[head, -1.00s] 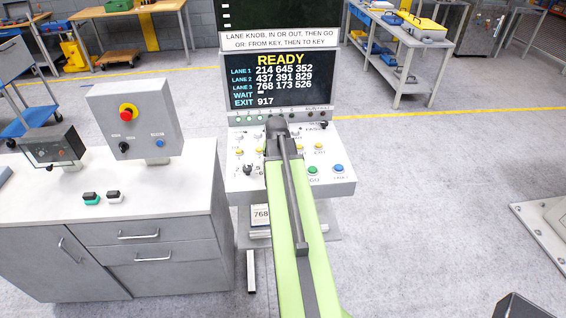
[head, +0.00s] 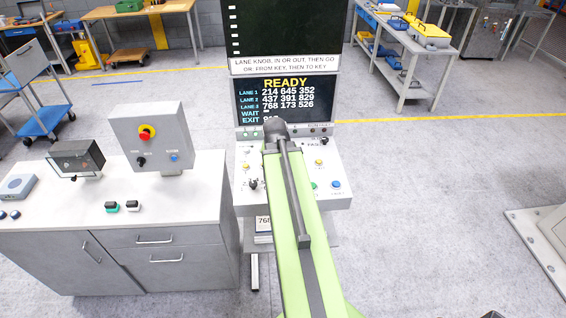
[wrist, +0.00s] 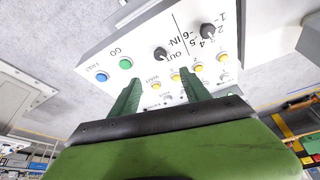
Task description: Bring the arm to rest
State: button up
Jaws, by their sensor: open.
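My arm reaches forward in the head view, over the control panel (head: 328,158). My gripper (wrist: 160,90) shows in the wrist view as two green fingers spread apart, with nothing between them. The panel with its knobs and coloured buttons lies beyond the fingertips, and I see no clear contact. The green GO button (wrist: 125,63) and a blue button (wrist: 102,76) are at the panel's left in the wrist view. In the head view the arm hides part of the panel and the fingers. The screen (head: 285,98) reads READY, with its EXIT number partly covered.
A grey cabinet (head: 130,225) stands left of the panel, carrying a box with a red emergency knob (head: 146,132), a small dark box (head: 76,158) and small switches. A workbench (head: 410,60) stands at the back right. The floor right of the panel is open.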

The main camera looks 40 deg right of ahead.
jog(key=shift+s, duration=0.1)
jog(key=w+a+f+n+b, duration=0.1)
jog(key=w+a+f+b, duration=0.3)
jog(key=a, duration=0.3)
jog(key=w+a+f+n+y+b, duration=0.1)
jog(key=w+a+f+n+b, duration=0.1)
jog(key=a+f+b, duration=0.4)
jog(key=w+a+f+n+b, duration=0.1)
jog(key=w+a+f+b, duration=0.25)
jog(key=a, duration=0.45)
jog(key=s+a+f+n+g+y+b, duration=0.1)
jog(key=s+a+f+n+b, duration=0.1)
jog(key=a, duration=0.6)
jog(key=s+a+f+n+g+y+b, duration=0.1)
jog(key=s+a+f+n+b, duration=0.2)
jog(key=a, duration=0.6)
notch_tip(320, 180, down, 2)
jog(key=shift+s+a+f+n+g+y+b, duration=0.2)
jog(key=shift+s+a+n+g+y+b, duration=0.15)
jog(key=shift+n, duration=0.65)
